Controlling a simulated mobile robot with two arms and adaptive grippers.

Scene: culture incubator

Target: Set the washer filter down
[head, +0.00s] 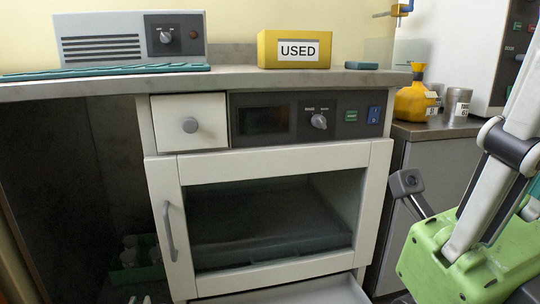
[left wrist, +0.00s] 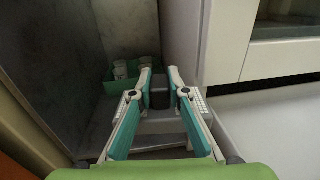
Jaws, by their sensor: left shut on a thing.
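In the left wrist view, my left gripper (left wrist: 160,82), with teal and white fingers, is shut on the washer filter (left wrist: 165,126). The filter is a pale grey piece with perforated sides and a dark middle; the fingers cover part of it. It is in the dark bay left of the white cabinet. I cannot tell whether it touches the surface below. In the head view, the left gripper's fingers are not clearly visible. My right arm's green and white parts show at right, but its fingertips are not visible.
A green rack (left wrist: 117,80) with several pale cups stands just beyond the filter; it also shows in the head view (head: 124,279). The incubator (head: 170,165) with a glass door stands right of the bay. Above, a yellow box labelled USED (head: 267,50) sits on the counter.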

